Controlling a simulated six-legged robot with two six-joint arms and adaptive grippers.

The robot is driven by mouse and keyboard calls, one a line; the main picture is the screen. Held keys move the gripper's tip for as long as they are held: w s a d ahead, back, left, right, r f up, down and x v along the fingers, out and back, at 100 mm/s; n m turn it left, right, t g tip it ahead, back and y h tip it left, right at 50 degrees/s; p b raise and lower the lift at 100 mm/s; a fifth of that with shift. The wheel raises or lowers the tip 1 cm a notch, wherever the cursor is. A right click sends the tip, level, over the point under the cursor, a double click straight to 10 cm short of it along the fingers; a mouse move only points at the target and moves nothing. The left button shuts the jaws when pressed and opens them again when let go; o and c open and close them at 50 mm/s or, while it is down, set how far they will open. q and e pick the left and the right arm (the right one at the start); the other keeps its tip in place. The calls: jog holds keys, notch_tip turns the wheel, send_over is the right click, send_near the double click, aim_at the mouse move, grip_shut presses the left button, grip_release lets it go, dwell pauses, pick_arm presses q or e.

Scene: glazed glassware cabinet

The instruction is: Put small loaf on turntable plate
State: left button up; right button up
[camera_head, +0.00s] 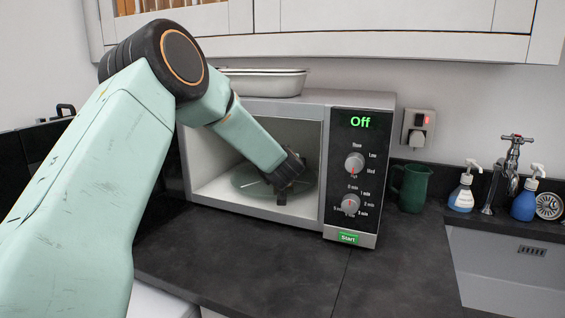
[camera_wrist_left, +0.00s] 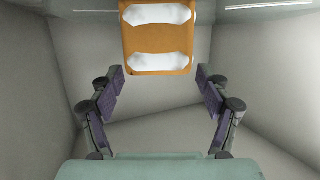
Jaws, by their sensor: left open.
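The small loaf (camera_wrist_left: 158,38), orange-brown with two white bands, shows at the top of the left wrist view, partly cut off. The pale green glass turntable plate (camera_head: 244,184) is inside the open microwave, and its edge crosses the top of the left wrist view (camera_wrist_left: 90,6). The loaf appears to be at the plate. In the head view my left gripper (camera_head: 284,190) reaches into the microwave over the plate and hides the loaf. Its fingers (camera_wrist_left: 160,80) are open and apart, with the loaf just beyond their tips and nothing clasped. My right gripper is not in view.
The microwave (camera_head: 351,140) reads "Off", and its cavity walls surround my left gripper closely. A metal tray (camera_head: 265,84) sits on top. A green jug (camera_head: 411,188), soap bottles (camera_head: 462,192) and a sink (camera_head: 510,260) are to the right. The front counter (camera_head: 270,262) is clear.

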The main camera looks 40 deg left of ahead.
pick_arm(q)
jog(key=p+v, duration=0.1)
jog(key=v, duration=0.7)
jog(key=shift+w, duration=0.1)
